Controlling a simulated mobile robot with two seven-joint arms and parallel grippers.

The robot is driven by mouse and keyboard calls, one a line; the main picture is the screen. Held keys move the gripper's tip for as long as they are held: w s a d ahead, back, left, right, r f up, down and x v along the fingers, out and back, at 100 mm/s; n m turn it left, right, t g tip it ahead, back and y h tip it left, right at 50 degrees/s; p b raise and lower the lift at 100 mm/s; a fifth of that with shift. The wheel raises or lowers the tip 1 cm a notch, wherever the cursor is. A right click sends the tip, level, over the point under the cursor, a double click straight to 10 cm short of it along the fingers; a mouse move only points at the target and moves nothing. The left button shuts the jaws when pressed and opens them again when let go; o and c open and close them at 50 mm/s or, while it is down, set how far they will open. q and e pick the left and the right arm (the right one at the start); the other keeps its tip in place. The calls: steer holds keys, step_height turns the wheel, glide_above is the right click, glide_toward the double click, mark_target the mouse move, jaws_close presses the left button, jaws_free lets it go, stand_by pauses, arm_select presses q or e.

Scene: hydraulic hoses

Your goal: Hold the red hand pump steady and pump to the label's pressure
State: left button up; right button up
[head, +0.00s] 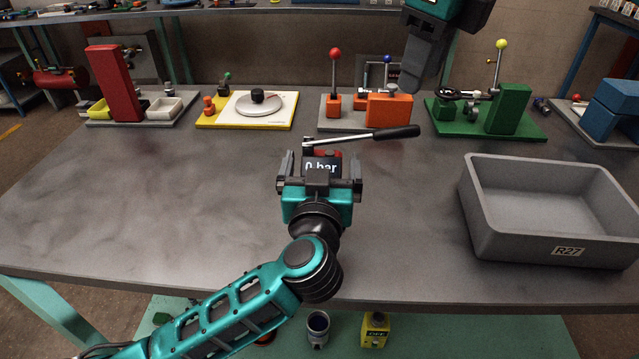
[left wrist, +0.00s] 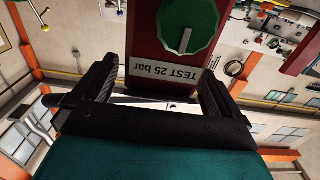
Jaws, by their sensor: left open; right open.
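The red hand pump is mostly hidden behind my left gripper in the head view; a little red (head: 331,154), a dark display (head: 322,167) reading 0 bar and a lever with a black handle (head: 398,133) pointing right show. In the left wrist view the red pump body (left wrist: 222,38) carries a green knob (left wrist: 187,25) and an upside-down label (left wrist: 165,71) reading TEST 25 bar. My left gripper (head: 320,170) is open, its fingers towards either side of the pump; contact cannot be told. My right gripper (head: 424,80) is open and raised behind the lever, apart from it.
A grey bin (head: 522,215) marked R27 stands at right. Along the back stand a red block station (head: 113,83), a yellow-edged board (head: 247,120), an orange station (head: 389,110) and a green one (head: 508,110). The table (head: 130,200) is clear at left.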

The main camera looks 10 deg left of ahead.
arm_select(q)
steer(key=shift+w, duration=0.65)
steer(key=shift+c, duration=0.4)
steer(key=c, duration=1.6)
steer(key=o, duration=1.7)
steer(key=shift+a, duration=0.1)
steer(key=shift+s, duration=0.1)
